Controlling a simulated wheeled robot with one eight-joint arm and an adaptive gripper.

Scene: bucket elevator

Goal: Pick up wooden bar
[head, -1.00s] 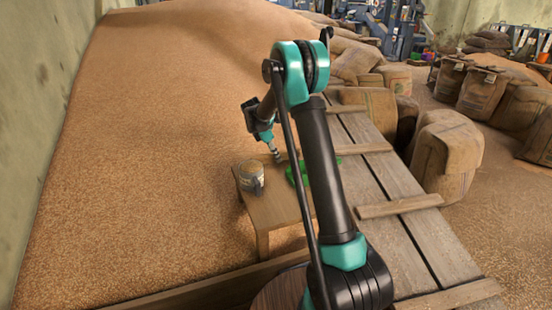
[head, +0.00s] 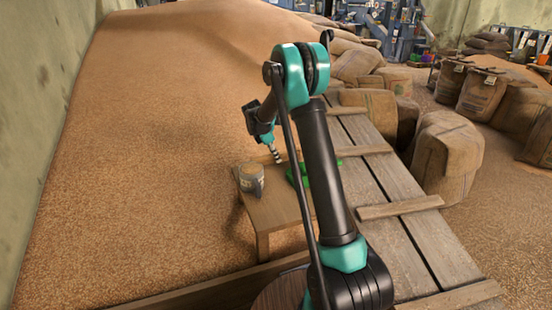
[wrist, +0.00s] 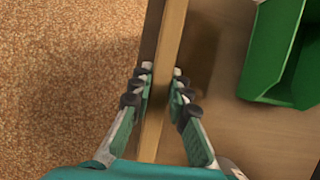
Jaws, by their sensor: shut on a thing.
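The wooden bar (wrist: 168,45) is a long, narrow, light-brown piece running from top to bottom in the wrist view. My gripper (wrist: 161,72) has its fingers on both sides of the bar and is shut on it. A shadow lies on the small wooden table (wrist: 235,105) right of the bar. I cannot tell how far the bar is above the table. In the head view my gripper (head: 276,155) is over the far side of the table (head: 270,212), and the bar cannot be made out there.
A green tray-like container (wrist: 283,50) is on the table to the right of my gripper. Grain (head: 150,170) spreads left, and a plank walkway (head: 400,210) and sacks (head: 447,155) lie right.

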